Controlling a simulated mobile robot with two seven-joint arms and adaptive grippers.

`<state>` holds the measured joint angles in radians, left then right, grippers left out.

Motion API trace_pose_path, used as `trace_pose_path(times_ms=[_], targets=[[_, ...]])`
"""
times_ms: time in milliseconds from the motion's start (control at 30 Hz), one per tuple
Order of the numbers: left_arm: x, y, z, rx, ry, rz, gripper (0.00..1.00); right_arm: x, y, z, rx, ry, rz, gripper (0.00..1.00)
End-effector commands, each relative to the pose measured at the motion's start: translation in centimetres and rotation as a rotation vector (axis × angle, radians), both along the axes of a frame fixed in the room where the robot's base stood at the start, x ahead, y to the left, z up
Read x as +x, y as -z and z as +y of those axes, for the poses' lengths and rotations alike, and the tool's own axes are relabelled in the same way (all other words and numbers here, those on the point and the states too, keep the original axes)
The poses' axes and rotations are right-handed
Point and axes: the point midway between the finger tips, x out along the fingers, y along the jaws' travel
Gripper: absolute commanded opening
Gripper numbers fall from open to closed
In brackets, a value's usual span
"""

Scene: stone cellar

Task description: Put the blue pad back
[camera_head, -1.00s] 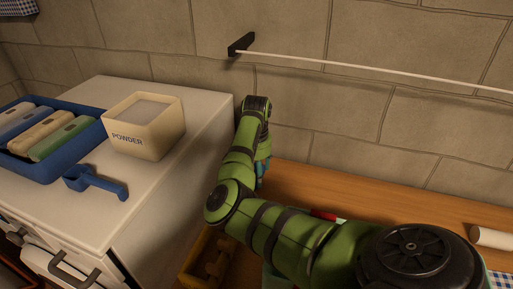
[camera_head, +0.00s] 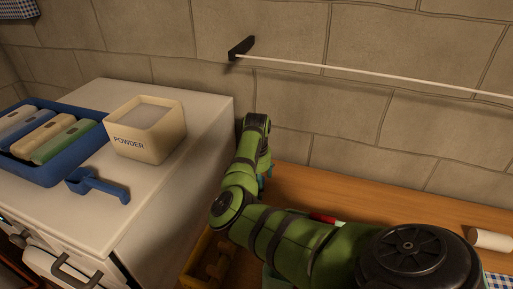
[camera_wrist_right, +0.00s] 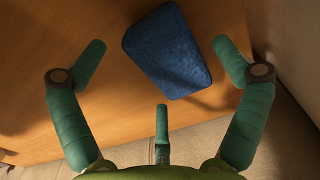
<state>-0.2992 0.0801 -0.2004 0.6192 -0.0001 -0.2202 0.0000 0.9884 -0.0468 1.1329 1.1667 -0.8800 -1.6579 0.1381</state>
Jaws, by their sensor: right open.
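The blue pad (camera_wrist_right: 167,50) is a dark blue textured block lying tilted on the wooden surface in the right wrist view. My right gripper (camera_wrist_right: 160,45) is open, with green fingers spread left and right of the pad and a third finger below it. No finger visibly touches the pad, and the gripper holds nothing. In the head view my right gripper (camera_head: 265,168) is mostly hidden behind its own arm, over the left end of the wooden counter (camera_head: 360,206). I cannot make out the pad there. My left gripper is not in view.
A white cabinet (camera_head: 210,119) stands at the left, holding a powder box (camera_head: 130,143), a blue scoop (camera_head: 101,187) and a blue tray (camera_head: 47,176) of several bottles. A white rod (camera_head: 370,75) runs along the stone wall. A white roll (camera_head: 490,239) lies on the counter.

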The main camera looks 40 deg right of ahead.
Motion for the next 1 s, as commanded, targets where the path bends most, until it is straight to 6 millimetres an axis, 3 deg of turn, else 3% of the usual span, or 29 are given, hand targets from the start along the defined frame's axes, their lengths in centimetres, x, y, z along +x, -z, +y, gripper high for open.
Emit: trace_pose_path(times_ms=[233,700,1000], targets=[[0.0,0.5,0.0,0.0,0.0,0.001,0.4,0.1,-1.9,0.0,-0.003,0.001,-0.004,0.98],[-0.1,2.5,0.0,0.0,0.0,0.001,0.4,0.1,-10.8,-0.1,-0.002,0.001,-0.002,0.98],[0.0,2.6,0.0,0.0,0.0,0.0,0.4,0.0,-12.1,0.0,0.0,0.0,0.001,0.98]])
